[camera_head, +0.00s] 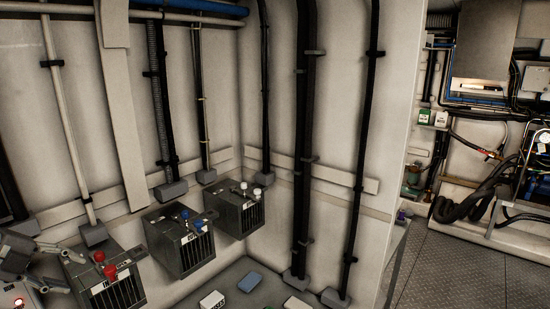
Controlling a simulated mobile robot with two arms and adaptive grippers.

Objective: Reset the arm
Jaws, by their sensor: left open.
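My left gripper (68,272) is at the lower left edge of the view. Its grey fingers are spread open and point right, with nothing visible between them. Its fingertips appear close to a dark metal box with red knobs (125,291); I cannot tell whether they touch it. A small red light shows on my left arm at the bottom left corner. My right gripper is not in view.
A box with blue knobs (184,251) and a box with white knobs (239,217) line the wall. Open floor (450,265) lies right, near hoses (475,197).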

